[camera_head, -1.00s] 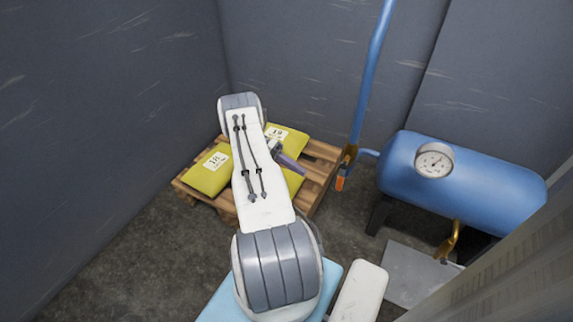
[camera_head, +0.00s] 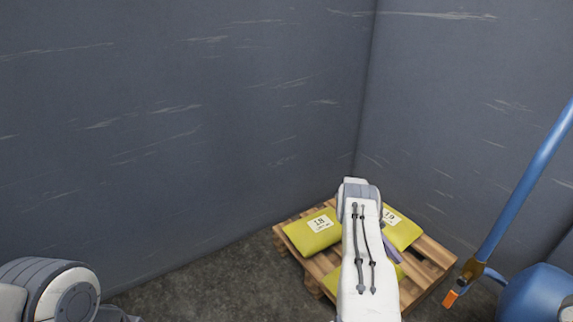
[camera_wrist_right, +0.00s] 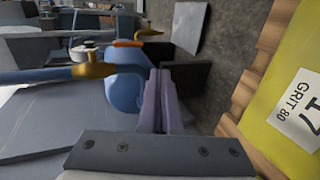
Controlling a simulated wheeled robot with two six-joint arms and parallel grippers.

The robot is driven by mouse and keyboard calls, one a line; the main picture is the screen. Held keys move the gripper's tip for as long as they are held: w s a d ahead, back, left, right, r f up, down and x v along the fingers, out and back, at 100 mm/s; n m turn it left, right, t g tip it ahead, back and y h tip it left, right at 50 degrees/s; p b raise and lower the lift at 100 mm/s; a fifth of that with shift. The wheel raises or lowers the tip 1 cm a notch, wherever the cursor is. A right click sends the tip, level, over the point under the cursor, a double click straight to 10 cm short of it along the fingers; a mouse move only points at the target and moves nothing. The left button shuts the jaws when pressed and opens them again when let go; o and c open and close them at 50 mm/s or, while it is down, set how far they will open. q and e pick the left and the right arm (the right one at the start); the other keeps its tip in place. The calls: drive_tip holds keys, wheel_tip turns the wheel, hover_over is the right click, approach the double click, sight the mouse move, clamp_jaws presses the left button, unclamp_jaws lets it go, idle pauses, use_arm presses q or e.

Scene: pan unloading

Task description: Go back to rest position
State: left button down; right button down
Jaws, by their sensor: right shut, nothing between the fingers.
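My right gripper (camera_wrist_right: 160,98) is shut and empty, its two purple fingers pressed together in the wrist view. In the head view my right arm reaches out over the wooden pallet (camera_head: 428,258), and a purple bit of the gripper (camera_head: 391,250) shows beside the arm. Yellow bags lie on the pallet: one labelled 18 (camera_head: 313,231) to the left, one labelled 19 (camera_head: 403,232) at the back right, and another partly hidden by my arm. The wrist view shows a yellow bag labelled 17 (camera_wrist_right: 275,115) at the right, apart from the fingers. My left gripper is out of view.
Grey walls (camera_head: 180,110) meet in a corner behind the pallet. A blue tank (camera_head: 540,297) and a slanted blue pipe (camera_head: 523,190) with an orange-tipped valve (camera_head: 465,278) stand right of the pallet. Bare floor (camera_head: 215,285) lies to its left.

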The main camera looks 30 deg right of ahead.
drive_tip(key=w+a+r+n+t+h, duration=0.35)
drive_tip(key=w+a+r+n, duration=0.25)
drive_tip(key=w+a+r, duration=0.55)
drive_tip(key=w+a+r+n+t+p, duration=0.1)
drive_tip(key=w+a+r+n+t, duration=0.15)
drive_tip(key=a, duration=0.55)
drive_tip(key=w+a+r+n+t, duration=0.2)
drive_tip(key=w+a+r+n, duration=0.15)
drive_tip(key=a, duration=0.45)
drive_tip(key=s+a+r+n+t+y, duration=0.1)
drive_tip(key=s+a+r+n+t, duration=0.25)
drive_tip(key=a, duration=0.55)
drive_tip(key=s+a+r+n+t+y, duration=0.1)
drive_tip(key=s+a+r+n, duration=0.25)
drive_tip(key=s+a, duration=0.4)
drive_tip(key=s+a+n+t+y+p, duration=0.25)
drive_tip(key=s+a+n, duration=0.25)
drive_tip(key=s+a, duration=0.55)
wheel_tip(320, 180, up, 38)
drive_tip(key=s+d+g+p, duration=0.1)
drive_tip(key=s+p, duration=0.1)
drive_tip(key=p, duration=3.5)
drive_tip(key=shift+s+d+r+n, duration=0.25)
drive_tip(key=shift+s+d+n, duration=0.05)
drive_tip(key=shift+d+n, duration=0.1)
